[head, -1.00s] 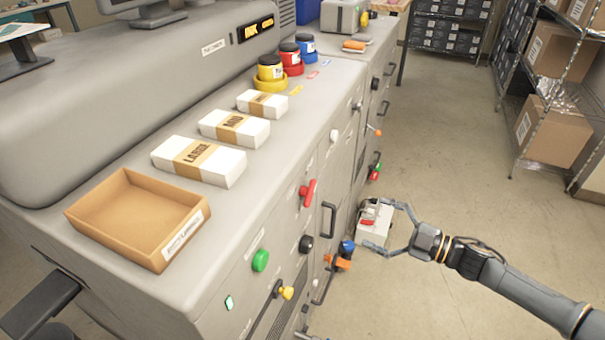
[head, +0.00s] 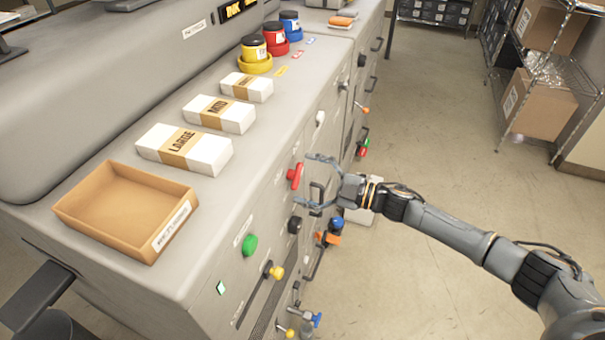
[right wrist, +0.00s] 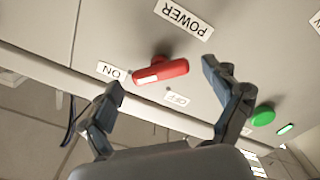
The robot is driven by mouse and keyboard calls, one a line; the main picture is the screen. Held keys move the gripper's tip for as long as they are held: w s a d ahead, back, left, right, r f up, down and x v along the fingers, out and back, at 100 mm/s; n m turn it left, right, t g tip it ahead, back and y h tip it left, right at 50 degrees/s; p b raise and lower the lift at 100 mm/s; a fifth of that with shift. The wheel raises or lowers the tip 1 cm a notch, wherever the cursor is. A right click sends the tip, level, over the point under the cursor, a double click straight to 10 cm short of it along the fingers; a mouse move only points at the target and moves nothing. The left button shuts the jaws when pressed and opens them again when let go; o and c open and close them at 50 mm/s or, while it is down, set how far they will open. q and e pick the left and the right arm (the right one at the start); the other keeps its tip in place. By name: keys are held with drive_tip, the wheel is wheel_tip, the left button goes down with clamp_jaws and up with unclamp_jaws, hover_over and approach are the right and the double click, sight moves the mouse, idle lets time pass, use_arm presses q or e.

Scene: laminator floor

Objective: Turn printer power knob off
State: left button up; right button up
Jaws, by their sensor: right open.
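The red power knob (head: 295,176) is on the front face of the grey printer (head: 250,195). In the right wrist view the red knob (right wrist: 160,72) has a white mark on its left end, on the side of the "ON" label (right wrist: 112,72). The "OFF" label (right wrist: 177,99) is below it and the "POWER" label (right wrist: 183,19) above, both upside down. My right gripper (head: 306,181) is open, its fingers spread on either side of the knob; contact cannot be told. The gripper (right wrist: 162,78) holds nothing. My left gripper is out of view.
A green button (head: 249,245), a black knob (head: 295,225) and a yellow-tipped lever (head: 276,272) are near on the same face. A white box (head: 360,215) is partly hidden behind my right gripper. The floor at right is open up to the shelving (head: 560,60).

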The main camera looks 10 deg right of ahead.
drive_tip(key=shift+w+a, duration=0.3)
drive_tip(key=shift+a, duration=0.15)
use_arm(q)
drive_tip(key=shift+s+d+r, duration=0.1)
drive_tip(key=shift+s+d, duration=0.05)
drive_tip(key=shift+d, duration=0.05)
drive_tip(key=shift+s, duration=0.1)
use_arm(e)
drive_tip(key=c, duration=1.2)
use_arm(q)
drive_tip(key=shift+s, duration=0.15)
use_arm(e)
drive_tip(key=shift+o, duration=0.2)
